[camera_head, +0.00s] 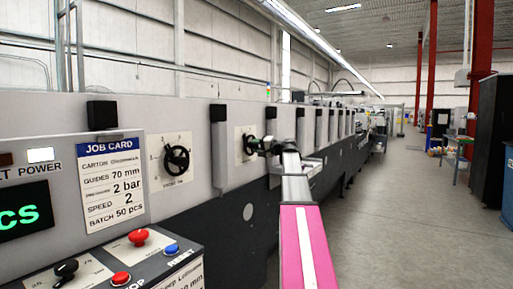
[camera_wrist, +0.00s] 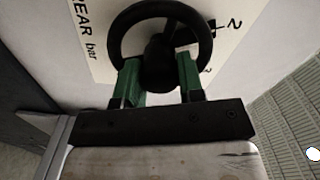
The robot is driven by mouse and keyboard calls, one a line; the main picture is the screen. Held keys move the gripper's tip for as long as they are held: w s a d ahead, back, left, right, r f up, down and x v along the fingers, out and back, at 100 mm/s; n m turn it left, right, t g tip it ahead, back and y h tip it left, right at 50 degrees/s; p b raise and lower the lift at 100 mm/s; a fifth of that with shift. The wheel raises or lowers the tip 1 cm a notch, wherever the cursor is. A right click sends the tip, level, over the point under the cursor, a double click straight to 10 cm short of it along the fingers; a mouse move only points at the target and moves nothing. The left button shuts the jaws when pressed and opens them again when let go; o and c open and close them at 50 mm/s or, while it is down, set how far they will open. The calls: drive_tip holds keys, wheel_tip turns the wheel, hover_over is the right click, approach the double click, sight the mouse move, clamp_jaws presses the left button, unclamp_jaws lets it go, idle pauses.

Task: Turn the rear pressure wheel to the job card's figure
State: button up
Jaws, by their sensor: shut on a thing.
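The rear pressure wheel (camera_wrist: 203,25) is a black handwheel on a white plate (camera_wrist: 88,42) lettered "REAR bar" in the wrist view. The two green fingers of my gripper (camera_wrist: 159,72) stand on either side of its dark hub and are shut on the wheel. In the head view my gripper (camera_head: 265,146) is at the rear wheel's white plate (camera_head: 239,150), and the arm hides part of the wheel. A figure like a 2 shows sideways on the plate; the pointer's setting cannot be read. The job card (camera_head: 112,185) gives pressure 2 bar, guides 70 mm and speed 2.
Another black handwheel (camera_head: 177,160) on a white dial plate is nearer on the machine face. A grey vertical bar (camera_head: 219,150) stands out between the two wheels. A console (camera_head: 140,255) with red and blue buttons is at lower left. The aisle floor (camera_head: 400,220) to the right is clear.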

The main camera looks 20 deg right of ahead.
drive_tip(key=shift+m, duration=0.3)
idle(0.4)
drive_tip(key=o, duration=0.9)
drive_tip(key=shift+s+d, duration=0.1)
drive_tip(key=v, duration=1)
drive_tip(key=shift+s+d, duration=0.2)
drive_tip(key=shift+s, duration=0.05)
